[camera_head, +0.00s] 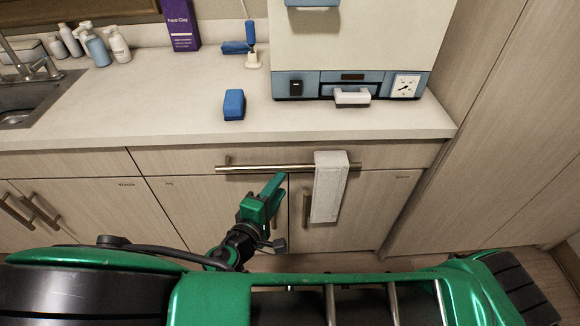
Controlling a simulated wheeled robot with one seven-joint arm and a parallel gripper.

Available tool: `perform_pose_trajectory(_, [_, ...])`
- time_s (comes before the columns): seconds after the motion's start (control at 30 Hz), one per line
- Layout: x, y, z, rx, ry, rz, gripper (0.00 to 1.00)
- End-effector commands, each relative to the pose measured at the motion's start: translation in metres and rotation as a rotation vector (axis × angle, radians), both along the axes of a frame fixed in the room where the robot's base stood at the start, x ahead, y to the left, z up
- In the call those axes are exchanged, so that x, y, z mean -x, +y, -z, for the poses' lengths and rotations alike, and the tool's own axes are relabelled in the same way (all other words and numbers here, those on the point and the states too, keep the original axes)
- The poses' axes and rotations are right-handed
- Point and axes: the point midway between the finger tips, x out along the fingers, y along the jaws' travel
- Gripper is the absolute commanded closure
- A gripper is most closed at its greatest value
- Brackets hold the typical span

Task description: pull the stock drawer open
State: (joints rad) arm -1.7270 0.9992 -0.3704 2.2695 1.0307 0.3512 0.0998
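A wide drawer front (180,160) sits under the counter, with a long metal bar handle (250,168) across it. It looks shut, flush with the cabinet face. I cannot read a label saying stock, so which drawer is meant is unsure. A pale towel (330,190) hangs over the right part of the bar. My green gripper (277,186) is just below the middle of the bar, left of the towel. Its tip overlaps the bar's lower edge in the picture; I cannot tell whether it touches. The finger gap is not clear from this angle.
A white and blue appliance (345,55) with a white-handled front (352,96) stands on the counter (180,108). A blue block (234,104), purple box (181,25), bottles (97,48) and sink (30,100) are leftward. Cabinet doors (85,215) lie below; a tall panel (490,110) stands right.

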Motion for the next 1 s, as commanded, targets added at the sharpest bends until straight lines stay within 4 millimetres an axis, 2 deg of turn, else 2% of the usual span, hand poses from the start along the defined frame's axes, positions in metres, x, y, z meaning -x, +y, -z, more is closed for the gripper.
perform_pose_trajectory(0.1, [0.000, 0.006, 0.001, 0.010, -0.011, -0.025, 0.64])
perform_pose_trajectory(0.23, [-0.011, 0.001, 0.003, 0.011, -0.013, -0.025, 0.64])
perform_pose_trajectory(0.7, [-0.079, -0.032, 0.017, 0.009, -0.010, -0.023, 0.64])
perform_pose_trajectory(1.0, [-0.093, -0.038, 0.020, 0.009, -0.010, -0.024, 0.64])
